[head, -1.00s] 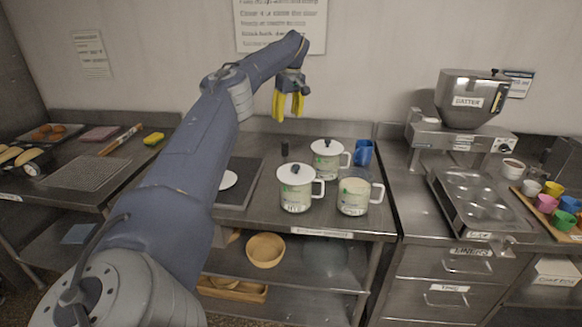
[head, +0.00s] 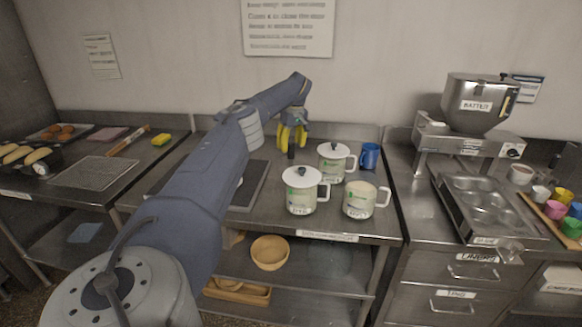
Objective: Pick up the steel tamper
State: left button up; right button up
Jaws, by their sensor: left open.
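A small dark upright thing (head: 291,152), which looks like the tamper's handle, stands on the steel counter behind the lidded white mugs. Its steel base cannot be made out. My left gripper (head: 292,146) is open, with yellow fingers pointing down just over and around the top of this dark thing. I cannot tell whether they touch it. My right gripper is not in view.
Lidded white mugs (head: 301,192) (head: 334,163) and an open white mug (head: 360,199) stand close by on the right. A blue cup (head: 369,156) is behind them. A dark mat (head: 250,186) lies left, partly under my arm.

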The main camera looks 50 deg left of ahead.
aim_at(290, 152)
pick_arm(q)
jog(key=shift+w+a+f, duration=0.1)
jog(key=shift+a+f, duration=0.1)
jog(key=shift+f, duration=0.8)
jog(key=shift+a+f, duration=0.15)
jog(key=shift+f, duration=0.85)
jog(key=shift+o, duration=0.2)
grip_shut()
